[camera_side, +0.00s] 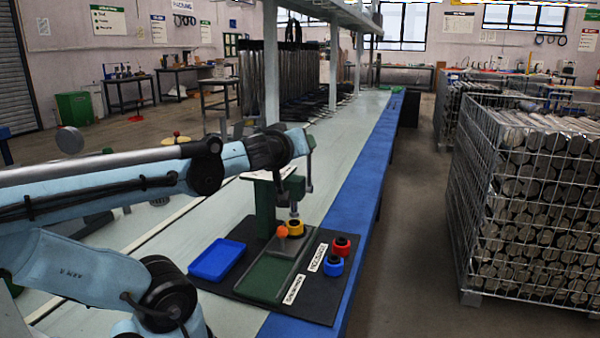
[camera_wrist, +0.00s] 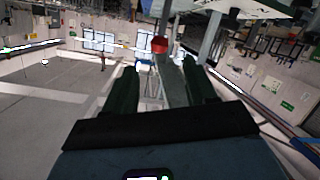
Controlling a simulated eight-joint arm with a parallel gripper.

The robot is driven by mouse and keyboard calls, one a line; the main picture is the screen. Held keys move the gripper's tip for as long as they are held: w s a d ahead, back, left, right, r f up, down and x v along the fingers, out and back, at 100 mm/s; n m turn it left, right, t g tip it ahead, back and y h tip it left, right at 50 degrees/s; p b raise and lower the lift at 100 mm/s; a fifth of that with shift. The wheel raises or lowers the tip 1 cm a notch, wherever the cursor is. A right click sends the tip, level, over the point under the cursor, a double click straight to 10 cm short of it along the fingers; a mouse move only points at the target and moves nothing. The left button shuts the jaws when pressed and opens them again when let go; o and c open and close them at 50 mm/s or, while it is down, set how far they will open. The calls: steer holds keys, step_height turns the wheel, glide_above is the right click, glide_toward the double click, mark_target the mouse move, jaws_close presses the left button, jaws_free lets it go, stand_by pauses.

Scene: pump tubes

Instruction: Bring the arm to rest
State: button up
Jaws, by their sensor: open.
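My light blue arm reaches in from the left in the side view. My gripper (camera_side: 309,162) is raised above the bench, apart from the parts below it. In the wrist view my gripper (camera_wrist: 160,64) has two dark fingers spread apart, with nothing held between them. A green press stand (camera_side: 266,210) stands on a black mat (camera_side: 242,232) below and left of my gripper.
A red-topped part (camera_side: 341,246) and a blue part (camera_side: 333,265) stand at the mat's right side. A blue tray (camera_side: 217,260) lies at its left. A wire cage of metal cylinders (camera_side: 535,200) stands across the aisle. The bench's blue edge (camera_side: 375,165) is clear.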

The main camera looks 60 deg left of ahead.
steer(key=d+f+m+g+h, duration=0.3)
steer(key=d+f+m+h, duration=0.8)
steer(key=d, duration=0.9)
step_height(320, 180, down, 4)
steer(key=m, duration=0.3)
